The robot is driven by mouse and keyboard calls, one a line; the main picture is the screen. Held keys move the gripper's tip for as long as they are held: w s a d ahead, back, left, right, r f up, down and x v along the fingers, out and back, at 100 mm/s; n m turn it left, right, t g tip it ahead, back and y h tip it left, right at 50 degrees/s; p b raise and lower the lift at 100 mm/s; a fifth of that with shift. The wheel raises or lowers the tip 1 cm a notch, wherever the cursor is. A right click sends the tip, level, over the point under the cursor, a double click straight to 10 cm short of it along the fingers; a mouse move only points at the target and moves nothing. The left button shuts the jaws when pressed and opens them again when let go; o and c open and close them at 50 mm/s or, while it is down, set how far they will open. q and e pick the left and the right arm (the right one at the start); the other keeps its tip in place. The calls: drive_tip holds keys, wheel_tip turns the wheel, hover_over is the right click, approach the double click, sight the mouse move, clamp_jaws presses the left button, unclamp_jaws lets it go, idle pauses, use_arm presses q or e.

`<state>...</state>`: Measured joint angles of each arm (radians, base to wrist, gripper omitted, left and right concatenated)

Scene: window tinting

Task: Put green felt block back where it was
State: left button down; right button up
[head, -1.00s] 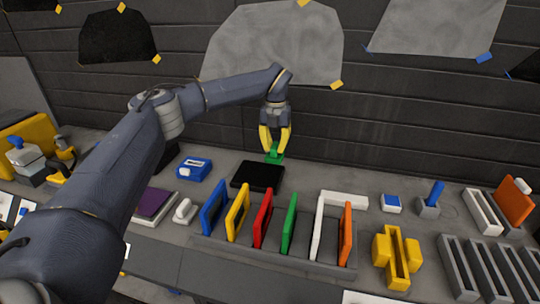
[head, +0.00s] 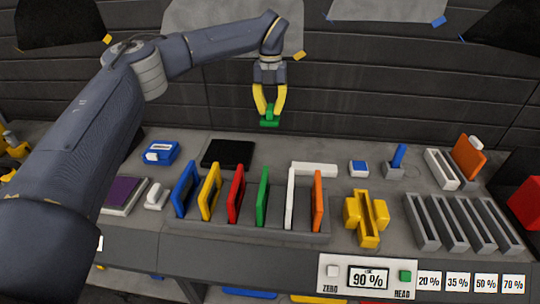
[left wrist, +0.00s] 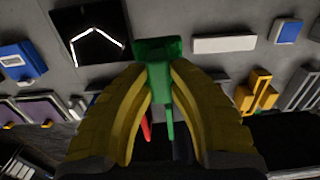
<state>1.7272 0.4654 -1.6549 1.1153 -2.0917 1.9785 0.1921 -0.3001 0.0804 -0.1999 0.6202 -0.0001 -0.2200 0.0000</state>
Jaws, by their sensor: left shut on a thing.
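The green felt block (head: 270,118) is held between the yellow fingers of my left gripper (head: 269,104) in the head view. In the left wrist view the green block (left wrist: 159,62) sits between the fingertips of my left gripper (left wrist: 160,85), and the black pad (left wrist: 88,30) is at upper left. My right gripper is not in view.
A yellow holder (head: 366,236), grey slotted rack (head: 425,232) and small blue-topped block (head: 358,168) stand to the right. A blue box (head: 161,152) is at left.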

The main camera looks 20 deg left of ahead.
sight(270, 122)
use_arm(q)
wheel_tip(270, 122, down, 17)
drive_tip(key=shift+f, duration=0.2)
idle(0.6)
drive_tip(key=shift+f, duration=0.1)
drive_tip(key=c, duration=1.7)
unclamp_jaws()
drive_tip(key=shift+f, duration=0.1)
drive_tip(key=o, duration=0.4)
drive_tip(key=shift+c, duration=0.2)
wheel_tip(270, 122, up, 12)
drive_tip(key=shift+r, duration=0.2)
